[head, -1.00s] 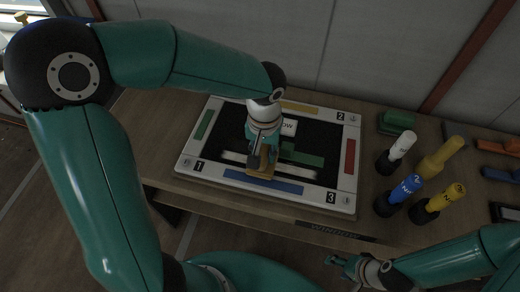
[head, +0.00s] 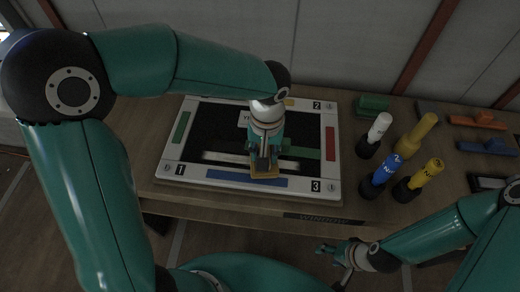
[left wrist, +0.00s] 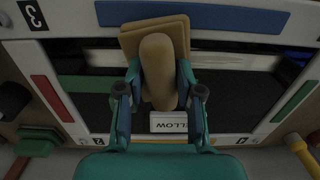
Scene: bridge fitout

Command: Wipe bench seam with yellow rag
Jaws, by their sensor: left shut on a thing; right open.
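My left gripper (head: 263,153) is shut on a tan-yellow pad with a rounded grip, which I take for the yellow rag (head: 264,173). In the left wrist view the rag (left wrist: 158,70) sits between the two fingers. It is over the lower part of a white-framed black board (head: 172,158), at a pale streak, perhaps the seam (head: 225,156). The streak also shows on both sides of the rag in the left wrist view (left wrist: 240,60). Contact under the rag is hidden. My right gripper (head: 330,258) is open and empty, off the bench's front edge.
The board lies on a wooden bench (head: 250,208) and has coloured bars, number marks and a small "YELLOW" card (left wrist: 175,122). Green (head: 372,103) and orange (head: 477,121) blocks lie farther back.

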